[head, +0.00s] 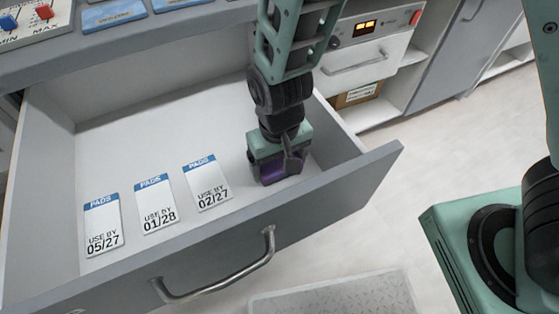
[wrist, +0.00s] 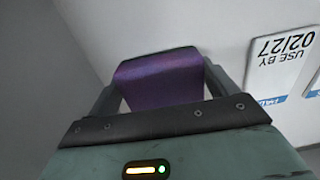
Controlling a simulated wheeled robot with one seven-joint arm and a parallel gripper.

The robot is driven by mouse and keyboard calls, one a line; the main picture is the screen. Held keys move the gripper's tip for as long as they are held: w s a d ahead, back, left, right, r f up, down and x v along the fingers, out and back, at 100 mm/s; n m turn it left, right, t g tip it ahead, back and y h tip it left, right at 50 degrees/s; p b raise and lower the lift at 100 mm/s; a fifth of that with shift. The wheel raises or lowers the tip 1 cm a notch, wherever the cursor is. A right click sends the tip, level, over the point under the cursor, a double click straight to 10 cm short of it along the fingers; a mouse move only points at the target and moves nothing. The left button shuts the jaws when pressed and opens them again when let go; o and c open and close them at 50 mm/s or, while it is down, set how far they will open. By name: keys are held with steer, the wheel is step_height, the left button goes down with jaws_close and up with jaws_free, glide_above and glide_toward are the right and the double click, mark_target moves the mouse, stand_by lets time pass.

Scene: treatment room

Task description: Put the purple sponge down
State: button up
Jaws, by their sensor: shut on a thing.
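The purple sponge (wrist: 162,82) is between the two fingers of my gripper (wrist: 160,95) in the wrist view. In the head view my gripper (head: 280,168) points down inside the open drawer, near its right front corner. The purple sponge (head: 272,176) shows partly there, low between the fingers and close to the drawer floor. I cannot tell whether it touches the floor. My gripper is shut on the sponge and hides part of it.
The open drawer (head: 150,130) holds three pad packets to the left: "02/27" (head: 207,183), "01/28" (head: 157,204) and "05/27" (head: 103,225). The drawer's front wall (head: 330,208) and right wall (head: 340,130) stand close to my gripper. The drawer floor behind the packets is clear.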

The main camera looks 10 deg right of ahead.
mark_target(279, 163)
steer(key=shift+f, duration=0.1)
steer(key=o, duration=0.9)
step_height(279, 163, up, 12)
steer(key=p, duration=0.4)
steer(key=s+d+r+n, duration=0.1)
steer(key=s+d+r, duration=0.1)
steer(key=s+r, duration=0.1)
steer(key=s+d+r+n, duration=0.2)
steer(key=s+d+r, duration=0.1)
steer(key=s, duration=0.1)
steer(key=s+d+r+n, duration=0.1)
steer(key=s+d+r, duration=0.2)
steer(key=shift+s+n+y, duration=0.3)
steer(key=shift+s, duration=0.1)
step_height(279, 163, up, 13)
steer(key=p, duration=1.2)
steer(key=shift+a+r+p, duration=0.1)
steer(key=shift+p, duration=0.25)
